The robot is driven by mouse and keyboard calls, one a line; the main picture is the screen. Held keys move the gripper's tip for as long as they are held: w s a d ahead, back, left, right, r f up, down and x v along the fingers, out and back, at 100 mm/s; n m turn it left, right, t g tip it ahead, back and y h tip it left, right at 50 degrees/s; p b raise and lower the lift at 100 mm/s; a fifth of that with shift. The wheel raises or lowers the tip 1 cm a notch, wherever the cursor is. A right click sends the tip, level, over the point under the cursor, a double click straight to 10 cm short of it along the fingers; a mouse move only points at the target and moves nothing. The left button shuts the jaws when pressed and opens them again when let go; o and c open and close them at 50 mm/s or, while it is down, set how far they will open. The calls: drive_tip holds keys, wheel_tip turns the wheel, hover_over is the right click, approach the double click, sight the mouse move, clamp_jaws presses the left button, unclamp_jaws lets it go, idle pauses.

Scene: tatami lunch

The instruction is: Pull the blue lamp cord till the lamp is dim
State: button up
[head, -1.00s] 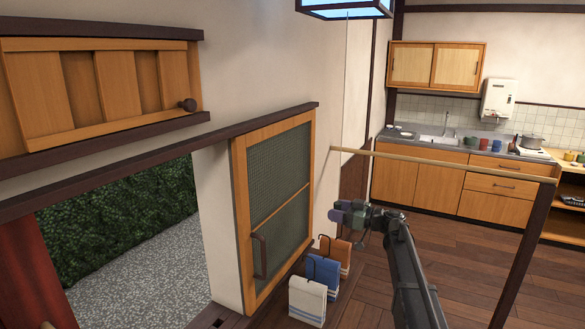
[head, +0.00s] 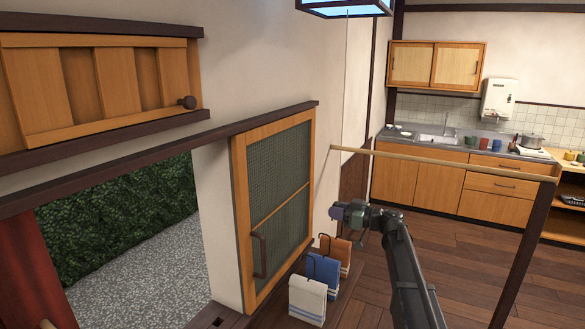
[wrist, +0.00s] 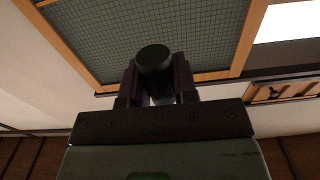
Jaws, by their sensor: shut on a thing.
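The hanging lamp (head: 345,9) is cut off by the top edge of the head view; its underside glows pale blue. A thin cord (head: 347,75) runs down from it in front of the white wall toward my gripper (head: 345,212). My gripper is at the lower middle of the head view, beside the wood-framed mesh door. In the wrist view, my gripper (wrist: 154,88) is shut on a dark rounded cord knob (wrist: 154,59), which stands up between the two fingers. The cord's colour and its join to the knob are too small to tell.
A kitchen counter (head: 460,150) stands at the back; the wooden floor to the right is open.

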drive_tip(key=shift+f+b, duration=0.65)
drive_tip(key=shift+f, duration=0.2)
drive_tip(key=shift+r+p, duration=1.15)
drive_tip(key=o, duration=0.9)
drive_tip(key=shift+o, duration=0.2)
drive_tip(key=v, duration=1)
drive_tip(key=shift+s+d, duration=0.2)
drive_tip(key=shift+d, duration=0.15)
